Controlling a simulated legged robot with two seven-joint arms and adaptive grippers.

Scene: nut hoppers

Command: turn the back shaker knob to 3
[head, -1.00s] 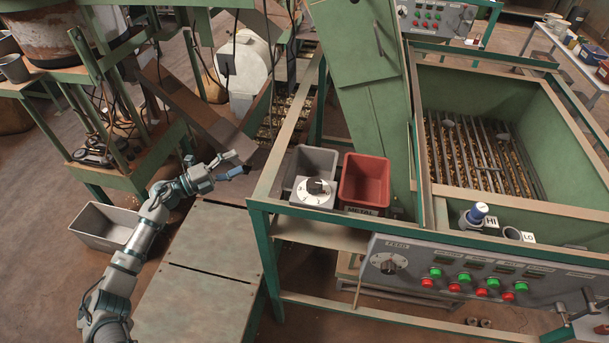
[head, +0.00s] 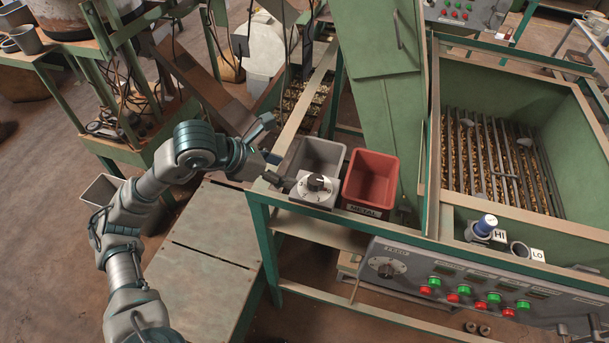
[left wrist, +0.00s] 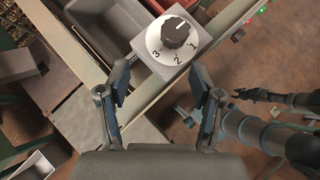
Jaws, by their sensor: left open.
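A dark round knob (head: 317,182) sits on a white dial on a small grey box at the frame's corner. The left wrist view shows the same knob (left wrist: 176,33) with the numbers 3, 2 and 1 along the dial's near side. Its pale mark points to the upper right, away from those numbers. My left gripper (head: 273,154) is open and empty, just left of the dial. In the left wrist view its fingers (left wrist: 162,100) stand apart, short of the dial. My right gripper (left wrist: 255,95) shows small at the right of that view; its opening is unclear.
A grey bin (head: 311,160) and a red bin (head: 371,182) marked METAL stand beside the dial. A front panel (head: 455,283) carries another knob (head: 386,267) and several buttons. A green hopper wall (head: 380,90) rises behind.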

